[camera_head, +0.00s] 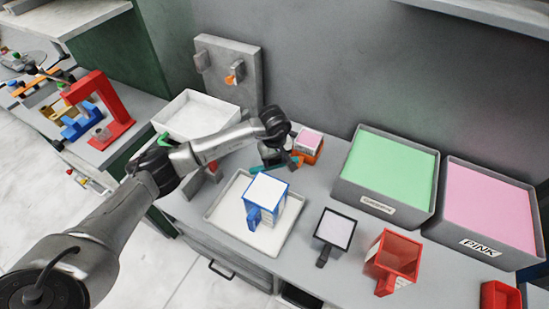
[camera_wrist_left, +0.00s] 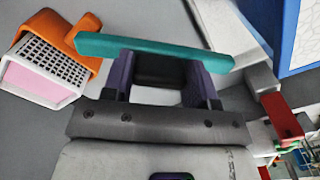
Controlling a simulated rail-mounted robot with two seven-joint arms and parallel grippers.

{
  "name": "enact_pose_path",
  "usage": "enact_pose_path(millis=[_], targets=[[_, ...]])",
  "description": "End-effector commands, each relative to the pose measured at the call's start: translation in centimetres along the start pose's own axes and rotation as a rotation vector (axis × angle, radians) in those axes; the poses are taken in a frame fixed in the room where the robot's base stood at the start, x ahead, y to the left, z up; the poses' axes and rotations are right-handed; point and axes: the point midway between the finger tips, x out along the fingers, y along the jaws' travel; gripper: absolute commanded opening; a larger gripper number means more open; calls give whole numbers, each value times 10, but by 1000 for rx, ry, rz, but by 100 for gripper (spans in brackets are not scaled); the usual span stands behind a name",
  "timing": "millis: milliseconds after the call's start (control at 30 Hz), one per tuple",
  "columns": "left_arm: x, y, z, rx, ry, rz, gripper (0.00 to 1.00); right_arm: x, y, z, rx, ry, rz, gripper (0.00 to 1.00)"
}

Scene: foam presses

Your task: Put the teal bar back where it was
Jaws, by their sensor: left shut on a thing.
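My left gripper (camera_head: 276,154) is low over the grey counter, behind the white tray. It is shut on the teal bar (camera_head: 291,164), which shows as a small strip at the fingers. In the left wrist view the teal bar (camera_wrist_left: 150,48) lies crosswise at the ends of the dark purple fingers (camera_wrist_left: 160,70). In the head view, my wrist and gripper hide part of the bar. Whether the bar touches the counter I cannot tell. My right gripper is not in view.
An orange holder (camera_head: 311,155) with a pink-topped block stands close right of the gripper. A blue press (camera_head: 267,198) stands on the white tray (camera_head: 226,222) in front. Green (camera_head: 391,168) and pink (camera_head: 490,205) bins stand right. A panel with pegs (camera_head: 227,72) stands behind.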

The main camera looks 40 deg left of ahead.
Motion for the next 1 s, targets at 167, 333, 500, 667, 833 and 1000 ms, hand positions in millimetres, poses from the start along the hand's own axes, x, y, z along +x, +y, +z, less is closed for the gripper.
enact_pose_path(millis=[167, 333, 500, 667, 833, 1000], targets=[[6, 0, 0, 0, 1, 0, 27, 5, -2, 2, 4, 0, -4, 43], [5, 0, 0, 0, 0, -1, 58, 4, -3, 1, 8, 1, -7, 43], [5, 0, 0, 0, 0, 0, 75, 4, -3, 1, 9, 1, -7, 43], [5, 0, 0, 0, 0, 0, 78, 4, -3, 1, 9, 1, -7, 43], [2, 0, 0, 0, 0, 0, 78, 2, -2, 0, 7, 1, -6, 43], [-14, 0, 0, -1, 1, 1, 78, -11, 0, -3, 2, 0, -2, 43]])
